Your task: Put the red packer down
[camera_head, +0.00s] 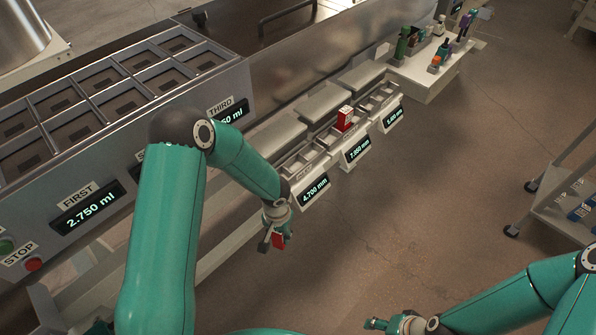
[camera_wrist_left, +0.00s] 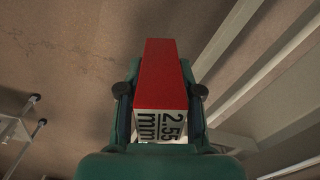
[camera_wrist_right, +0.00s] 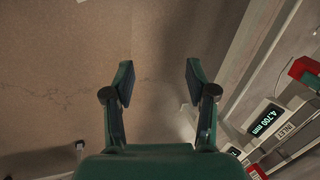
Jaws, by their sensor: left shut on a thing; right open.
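My left gripper (camera_head: 272,238) is shut on a red packer (camera_head: 279,240) and holds it in the air in front of the row of display stations. In the left wrist view the held packer (camera_wrist_left: 158,75) lies between both fingers, with its red top and a white end reading "2.55 mm". A second red block with a white marking (camera_head: 344,118) stands in the middle station's tray, by the display reading about 7.950. My right gripper (camera_head: 376,324) is low at the bottom edge; in its wrist view its fingers (camera_wrist_right: 158,82) are apart with nothing between them.
A 4.700 mm display (camera_head: 314,190) is at the nearest station; it also shows in the right wrist view (camera_wrist_right: 268,120). A white table (camera_head: 425,80) with several small coloured items stands at the far end. A grey cart (camera_head: 560,205) is at right. Open floor (camera_head: 400,210) lies between.

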